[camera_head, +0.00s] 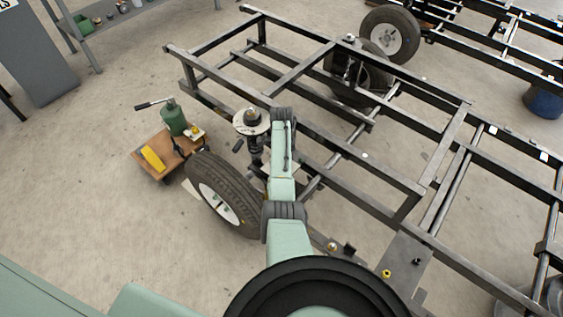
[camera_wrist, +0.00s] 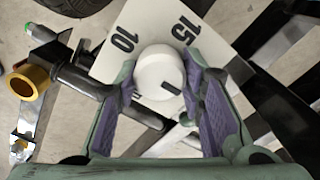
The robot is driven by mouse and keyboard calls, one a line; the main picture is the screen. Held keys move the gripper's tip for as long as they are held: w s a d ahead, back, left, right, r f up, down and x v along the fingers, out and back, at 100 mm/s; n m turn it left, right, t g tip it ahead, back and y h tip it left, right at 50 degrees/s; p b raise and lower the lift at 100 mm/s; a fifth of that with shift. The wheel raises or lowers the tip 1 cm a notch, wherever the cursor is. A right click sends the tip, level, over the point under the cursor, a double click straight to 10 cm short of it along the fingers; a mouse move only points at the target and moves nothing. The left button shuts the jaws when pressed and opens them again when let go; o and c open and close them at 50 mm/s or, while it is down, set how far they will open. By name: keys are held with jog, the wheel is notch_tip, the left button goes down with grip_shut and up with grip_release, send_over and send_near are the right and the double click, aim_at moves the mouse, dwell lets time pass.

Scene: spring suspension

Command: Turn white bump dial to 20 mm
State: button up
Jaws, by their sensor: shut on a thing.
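The white bump dial (camera_wrist: 158,70) is a round white knob with a short dark mark on its face, toward the lower right. Behind it is a white plate (camera_wrist: 133,28) printed with 10 at its upper left and 15 at its upper right; no 20 is visible. My gripper (camera_wrist: 162,78) is shut on the dial, with one purple-padded finger on each side. In the head view my green arm reaches toward the suspension strut and hides the gripper and dial.
The strut top (camera_head: 251,121) stands beside my arm, above a wheel (camera_head: 225,196). A dark steel frame (camera_head: 300,66) spreads behind and right. A wooden dolly (camera_head: 160,165) with a green jack (camera_head: 174,118) stands left. A yellow ring (camera_wrist: 29,82) lies left of my gripper.

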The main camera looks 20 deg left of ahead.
jog(key=shift+m, duration=0.3)
jog(key=o, duration=1.1)
jog(key=shift+o, duration=0.2)
notch_tip(320, 180, up, 12)
dwell(0.5)
